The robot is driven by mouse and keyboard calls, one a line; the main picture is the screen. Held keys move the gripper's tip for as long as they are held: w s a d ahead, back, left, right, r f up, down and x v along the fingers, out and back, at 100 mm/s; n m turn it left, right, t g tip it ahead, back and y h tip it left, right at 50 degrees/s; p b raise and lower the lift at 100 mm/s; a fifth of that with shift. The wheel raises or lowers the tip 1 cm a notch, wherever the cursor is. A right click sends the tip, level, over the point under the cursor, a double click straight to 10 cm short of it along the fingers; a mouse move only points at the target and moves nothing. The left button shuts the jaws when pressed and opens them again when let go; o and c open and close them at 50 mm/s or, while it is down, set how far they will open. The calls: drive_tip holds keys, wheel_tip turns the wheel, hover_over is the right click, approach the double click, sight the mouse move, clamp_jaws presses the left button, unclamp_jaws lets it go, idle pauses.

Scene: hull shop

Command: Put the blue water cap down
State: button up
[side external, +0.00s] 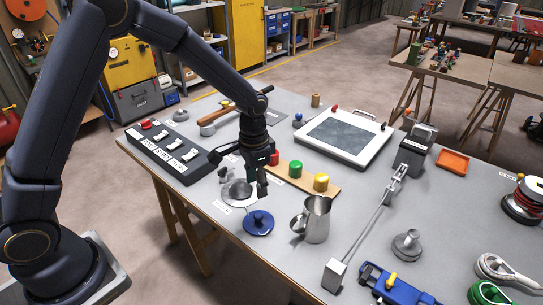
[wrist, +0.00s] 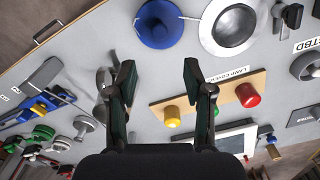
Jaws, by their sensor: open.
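The blue water cap (side external: 259,222) is a round blue disc with a raised knob in the middle. It lies flat on the grey table (side external: 270,275), knob up, near the front edge. In the wrist view the blue cap (wrist: 158,27) is at the top, beyond my fingertips and apart from them. My gripper (side external: 243,180) is open and empty, above the table just behind the cap in the side view. In the wrist view my gripper (wrist: 159,70) has its two fingers wide apart, with bare table between them.
A round silver dish (wrist: 235,28) lies beside the cap. A metal jug (side external: 317,218) stands close to the cap's right. A wooden strip (side external: 305,177) with red, green and yellow knobs is behind. A dark switch panel (side external: 172,152) lies left. Bare table surrounds the cap's front.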

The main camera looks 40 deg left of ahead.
drive_tip(key=s+a+r+n+t, duration=0.1)
drive_tip(key=s+a+r, duration=0.1)
drive_tip(key=s+r, duration=0.35)
drive_tip(key=s+a+r+n+t, duration=0.1)
drive_tip(key=s+a+r, duration=0.1)
drive_tip(key=r, duration=0.7)
drive_tip(key=s+a+r+n+t, duration=0.1)
drive_tip(key=s+r, duration=0.2)
drive_tip(key=s, duration=0.4)
drive_tip(key=s+a+r+n+t, duration=0.1)
drive_tip(key=s+r+t, duration=0.1)
drive_tip(key=s, duration=0.5)
drive_tip(key=shift+a+r, duration=0.25)
drive_tip(key=shift+r, duration=0.25)
